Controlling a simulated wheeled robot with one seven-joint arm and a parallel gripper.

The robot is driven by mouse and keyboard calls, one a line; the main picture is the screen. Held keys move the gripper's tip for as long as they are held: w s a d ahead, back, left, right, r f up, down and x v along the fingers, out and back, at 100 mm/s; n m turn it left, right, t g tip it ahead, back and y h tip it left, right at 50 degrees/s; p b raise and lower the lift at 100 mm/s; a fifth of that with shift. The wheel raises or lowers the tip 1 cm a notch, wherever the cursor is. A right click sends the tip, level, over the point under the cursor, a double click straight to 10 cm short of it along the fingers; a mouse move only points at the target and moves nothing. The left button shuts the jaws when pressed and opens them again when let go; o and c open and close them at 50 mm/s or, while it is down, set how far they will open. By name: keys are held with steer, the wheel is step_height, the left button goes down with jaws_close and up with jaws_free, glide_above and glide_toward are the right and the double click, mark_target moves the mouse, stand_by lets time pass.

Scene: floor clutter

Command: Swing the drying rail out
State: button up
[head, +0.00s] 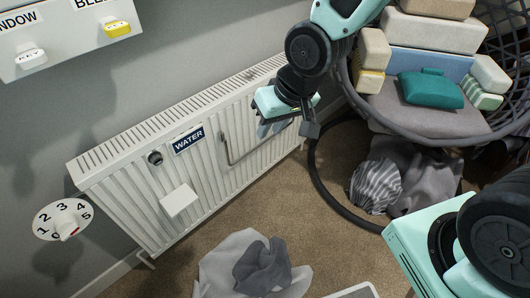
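The drying rail (232,160) is a thin grey bent bar on the front of the white radiator (140,200). My gripper (285,128) is in front of the radiator's right part, pointing down, at the rail's right end. The hand hides that end of the rail. I cannot tell whether the fingers touch the rail or how far apart they are.
The radiator has a WATER label (188,140) and a white square plate (179,200). A numbered dial (63,219) is on the wall at left. Grey cloths (252,268) lie on the floor in front. A dark round basket chair (420,100) with cushions stands at right.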

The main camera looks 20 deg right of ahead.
steer(key=w+d+f+m+t+y+b, duration=0.1)
steer(key=w+d+f+m+b, duration=0.1)
steer(key=w+f+b, duration=0.35)
steer(key=w+d+f+m+t+y+b, duration=0.1)
steer(key=w+d+f+m+t+b, duration=0.1)
steer(key=w+f, duration=0.65)
steer(key=m+t+y+b, duration=0.3)
steer(key=m+t+b, duration=0.5)
steer(key=m+b, duration=0.5)
glide_toward(266, 141)
steer(key=shift+w+a+f+n+b, duration=0.35)
steer(key=shift+w+a+b, duration=0.45)
steer(key=shift+w+b, duration=0.6)
steer(key=shift+w+a+f+n+b, duration=0.3)
steer(key=shift+w+a+b, duration=0.65)
steer(key=shift+w, duration=0.7)
steer(key=shift+w+a+f+n+b, duration=0.35)
steer(key=shift+w+a+b, duration=0.3)
steer(key=shift+w+b, duration=0.8)
steer(key=shift+w, duration=0.1)
jaws_close()
